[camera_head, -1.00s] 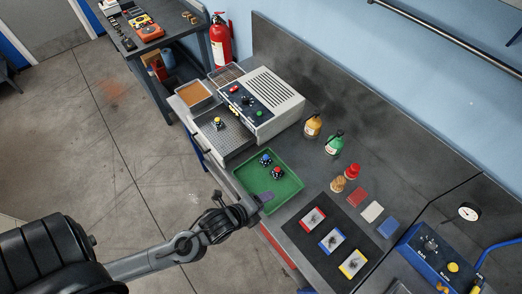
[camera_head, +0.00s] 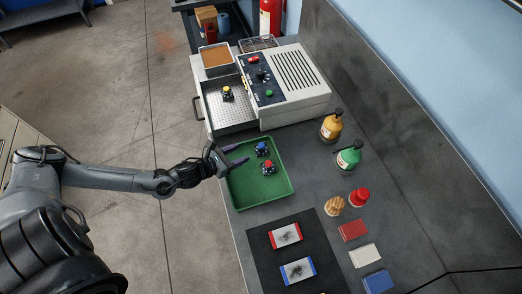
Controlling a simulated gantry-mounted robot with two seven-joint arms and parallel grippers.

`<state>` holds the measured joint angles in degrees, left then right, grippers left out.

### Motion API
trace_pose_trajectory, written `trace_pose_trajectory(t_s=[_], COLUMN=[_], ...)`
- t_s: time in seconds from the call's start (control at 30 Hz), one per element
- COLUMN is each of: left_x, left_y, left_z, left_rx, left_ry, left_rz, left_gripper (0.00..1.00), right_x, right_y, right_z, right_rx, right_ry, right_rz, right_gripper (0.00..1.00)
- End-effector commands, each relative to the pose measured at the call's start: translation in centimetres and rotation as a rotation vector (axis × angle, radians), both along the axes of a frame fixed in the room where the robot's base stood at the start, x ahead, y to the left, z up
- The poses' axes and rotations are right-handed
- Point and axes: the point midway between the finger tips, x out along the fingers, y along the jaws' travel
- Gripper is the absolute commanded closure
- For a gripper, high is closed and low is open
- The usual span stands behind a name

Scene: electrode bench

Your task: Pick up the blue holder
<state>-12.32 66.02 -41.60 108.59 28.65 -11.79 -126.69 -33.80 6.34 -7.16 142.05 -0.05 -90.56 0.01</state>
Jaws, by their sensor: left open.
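The blue holder (camera_head: 262,149), a small dark piece with a blue top, stands in the green tray (camera_head: 250,198) near its upper part. A red-topped holder (camera_head: 268,167) stands just below it in the same tray. My left gripper (camera_head: 236,155) is open over the tray's left edge, its fingers pointing right toward the blue holder. A gap shows between the fingertips and the blue holder, and nothing is held. A yellow-topped holder (camera_head: 228,92) stands on the perforated drawer plate of the machine. My right gripper is not in view.
The grey machine (camera_head: 290,85) stands behind the tray. Yellow (camera_head: 331,127) and green (camera_head: 348,157) bottles stand to the right. A black mat (camera_head: 262,268) with framed cards lies in front, beside red, white and blue blocks (camera_head: 377,281).

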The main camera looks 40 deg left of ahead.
Motion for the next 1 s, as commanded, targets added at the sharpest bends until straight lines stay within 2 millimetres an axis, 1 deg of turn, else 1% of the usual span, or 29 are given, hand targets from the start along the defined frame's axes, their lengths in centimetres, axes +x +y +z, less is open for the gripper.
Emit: trace_pose_trajectory(t_s=[0.03, 0.2, 0.47, 0.8, 1.0], left_x=[0.9, 2.7, 3.9, 7.4, 7.9], left_y=[-0.2, -0.5, -0.9, -1.9, -2.0], left_z=[-0.1, -1.0, -1.6, -3.3, -3.7], left_rx=[-0.003, -0.003, -0.004, -0.004, -0.002], left_ry=[-0.005, -0.002, 0.0, -0.002, 0.0], left_rz=[0.003, 0.003, 0.002, 0.002, 0.002], left_gripper=[0.46, 0.46, 0.46, 0.46, 0.46], right_x=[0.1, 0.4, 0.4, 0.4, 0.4], right_y=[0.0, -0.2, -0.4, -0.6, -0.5], right_z=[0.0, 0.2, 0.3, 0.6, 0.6], right_rx=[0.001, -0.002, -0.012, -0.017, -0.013], right_ry=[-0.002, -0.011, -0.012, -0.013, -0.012], right_rz=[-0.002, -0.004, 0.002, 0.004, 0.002], right_gripper=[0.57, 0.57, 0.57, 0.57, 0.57])
